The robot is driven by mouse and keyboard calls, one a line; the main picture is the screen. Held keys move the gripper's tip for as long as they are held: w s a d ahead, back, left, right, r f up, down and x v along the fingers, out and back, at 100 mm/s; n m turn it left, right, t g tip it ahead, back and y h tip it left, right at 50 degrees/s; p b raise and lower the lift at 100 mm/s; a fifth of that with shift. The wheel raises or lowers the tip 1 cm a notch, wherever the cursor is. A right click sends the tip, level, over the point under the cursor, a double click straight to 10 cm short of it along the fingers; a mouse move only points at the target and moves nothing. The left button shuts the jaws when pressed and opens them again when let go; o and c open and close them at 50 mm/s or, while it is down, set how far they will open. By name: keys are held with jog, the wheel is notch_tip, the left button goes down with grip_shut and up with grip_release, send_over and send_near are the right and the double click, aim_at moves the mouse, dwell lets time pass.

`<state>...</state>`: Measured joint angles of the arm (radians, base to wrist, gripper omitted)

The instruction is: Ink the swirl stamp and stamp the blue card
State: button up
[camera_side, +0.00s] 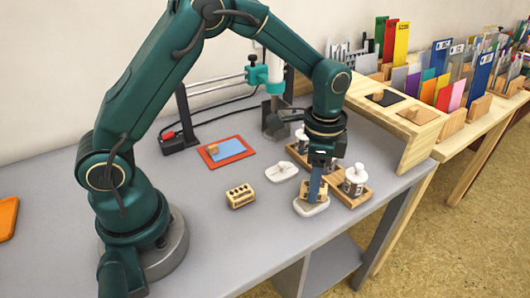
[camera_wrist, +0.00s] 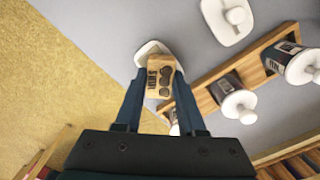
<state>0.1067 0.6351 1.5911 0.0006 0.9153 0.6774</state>
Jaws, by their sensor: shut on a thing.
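My gripper (camera_side: 316,190) is shut on a wooden stamp block (camera_wrist: 160,76) with dark markings and lettering on its face; I cannot tell whether they show a swirl. The block is over a white pad dish (camera_side: 312,209), whose edge also shows behind it in the wrist view (camera_wrist: 152,47). The block looks very close to the dish, but I cannot tell if they touch. The block hides the dish's middle. A blue card (camera_side: 229,149) lies inside a red frame (camera_side: 245,146) at the back left, with a small wooden piece (camera_side: 212,149) at its left edge.
A white lid with a knob (camera_side: 281,172) lies left of the tray. A wooden tray (camera_side: 364,197) holds white-topped jars (camera_side: 355,176) just right of my gripper. A wooden block with holes (camera_side: 240,196) stands left. A wooden shelf (camera_side: 418,150) borders the right. The front table is clear.

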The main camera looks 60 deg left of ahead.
jog(key=shift+f, duration=0.6)
dwell(1.2)
jog(key=shift+r, duration=3.6)
